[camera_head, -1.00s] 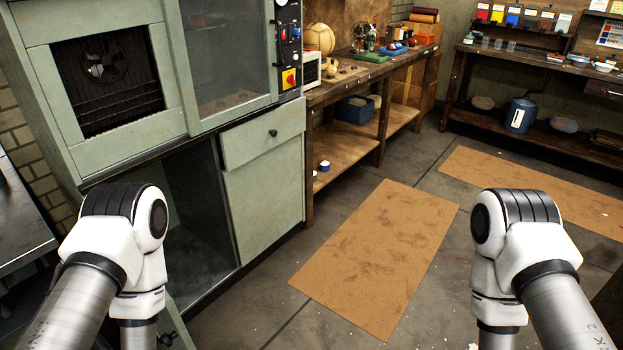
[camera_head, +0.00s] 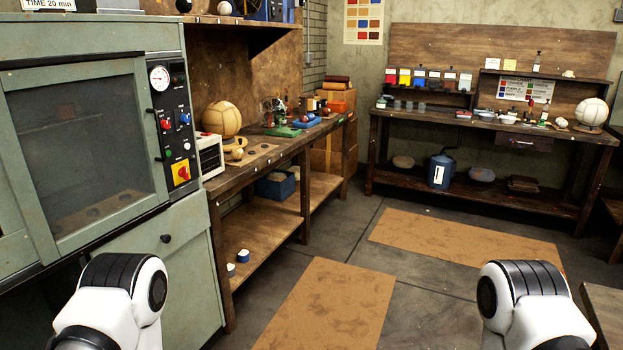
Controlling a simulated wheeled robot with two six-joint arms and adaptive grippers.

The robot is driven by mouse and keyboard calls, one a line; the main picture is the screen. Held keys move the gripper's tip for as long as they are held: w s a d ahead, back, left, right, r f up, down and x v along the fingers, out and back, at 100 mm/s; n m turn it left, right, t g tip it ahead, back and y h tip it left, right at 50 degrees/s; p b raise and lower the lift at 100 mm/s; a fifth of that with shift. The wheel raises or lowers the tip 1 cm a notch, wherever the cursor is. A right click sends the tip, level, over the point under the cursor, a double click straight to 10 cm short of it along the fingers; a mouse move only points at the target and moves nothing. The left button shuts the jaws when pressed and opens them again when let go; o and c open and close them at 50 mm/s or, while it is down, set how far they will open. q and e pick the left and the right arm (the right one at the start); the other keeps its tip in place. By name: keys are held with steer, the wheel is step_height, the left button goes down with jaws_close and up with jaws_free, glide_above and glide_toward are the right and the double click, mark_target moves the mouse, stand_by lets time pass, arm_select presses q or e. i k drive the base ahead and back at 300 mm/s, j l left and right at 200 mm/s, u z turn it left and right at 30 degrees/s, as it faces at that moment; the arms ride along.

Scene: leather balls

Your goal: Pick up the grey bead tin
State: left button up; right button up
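I cannot pick out a grey bead tin for certain in the head view. Several small grey cups (camera_head: 409,105) stand on the far bench, too small to identify. Small dishes and bottles stand farther right on the same bench. Both of my arms show only as white joints at the bottom left and bottom right. Both grippers are below the picture, so their state is hidden.
A green cabinet (camera_head: 178,240) stands close on the left. A wooden workbench (camera_head: 262,158) with balls and tools runs along the left wall. The far bench (camera_head: 492,126) stands against the back wall. Brown mats (camera_head: 335,305) lie on open floor between.

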mark_target(231, 267)
steer(key=i+l, duration=0.15)
steer(key=i, duration=0.65)
steer(key=i+l+z, duration=0.1)
steer(key=i, duration=0.7)
steer(key=i+l, duration=0.2)
steer(key=i, duration=0.55)
steer(key=i+l+u, duration=0.2)
steer(key=i+u, duration=0.2)
steer(key=i+l+u, duration=0.4)
steer(key=i, duration=0.2)
steer(key=i+l+u, duration=0.45)
